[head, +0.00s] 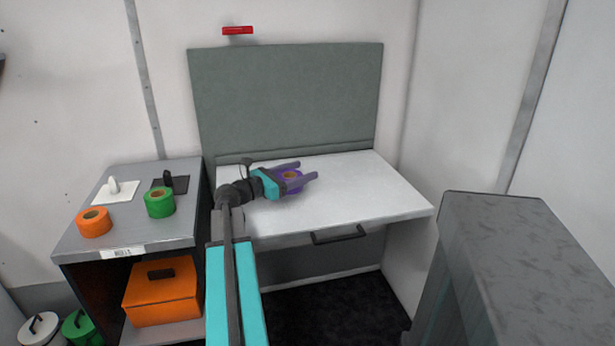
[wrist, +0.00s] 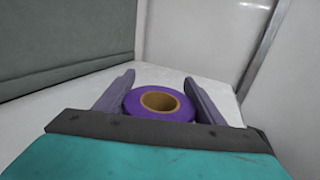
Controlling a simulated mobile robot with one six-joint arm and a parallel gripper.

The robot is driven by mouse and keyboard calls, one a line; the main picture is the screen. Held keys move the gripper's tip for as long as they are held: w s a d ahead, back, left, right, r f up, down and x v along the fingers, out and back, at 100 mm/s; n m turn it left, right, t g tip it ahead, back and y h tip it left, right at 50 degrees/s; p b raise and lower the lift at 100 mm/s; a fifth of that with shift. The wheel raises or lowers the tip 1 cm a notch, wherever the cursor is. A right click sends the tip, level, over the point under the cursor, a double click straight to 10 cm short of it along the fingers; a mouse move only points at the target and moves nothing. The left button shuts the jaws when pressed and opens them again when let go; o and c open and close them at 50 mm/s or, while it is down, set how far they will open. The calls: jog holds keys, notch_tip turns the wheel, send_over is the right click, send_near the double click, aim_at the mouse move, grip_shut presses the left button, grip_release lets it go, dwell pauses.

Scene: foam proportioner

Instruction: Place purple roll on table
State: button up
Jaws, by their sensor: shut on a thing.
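The purple roll (head: 291,175) is between the fingers of my gripper (head: 306,171), over the white table (head: 370,193). In the wrist view the purple roll (wrist: 160,104) lies flat, its brown core facing up. The gripper's two fingers (wrist: 160,88) are on either side of it, shut on it. The white table top (wrist: 160,74) shows beyond the fingers. I cannot tell whether the roll's underside touches the table.
A grey cabinet (head: 130,236) on the left bears an orange roll (head: 94,222), a green roll (head: 159,202) and two small stands. A grey-green panel (head: 290,100) rises behind the table. A dark grey block (head: 510,260) stands at the right. The table's right side is clear.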

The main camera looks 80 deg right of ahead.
jog(key=shift+s+d+f, duration=0.1)
jog(key=shift+s+d, duration=0.2)
jog(key=shift+d, duration=0.55)
jog(key=shift+s+d+f, duration=0.1)
jog(key=shift+s+d, duration=0.15)
jog(key=shift+d, duration=0.65)
jog(key=shift+s+d+f, duration=0.1)
jog(key=shift+s+d, duration=0.2)
jog(key=shift+d, duration=0.55)
jog(key=shift+f+b, duration=0.3)
jog(key=shift+f, duration=1.4)
jog(key=shift+f, duration=0.15)
jog(key=o, duration=1.1)
jog(key=shift+a, duration=0.1)
jog(key=shift+v, duration=3.7)
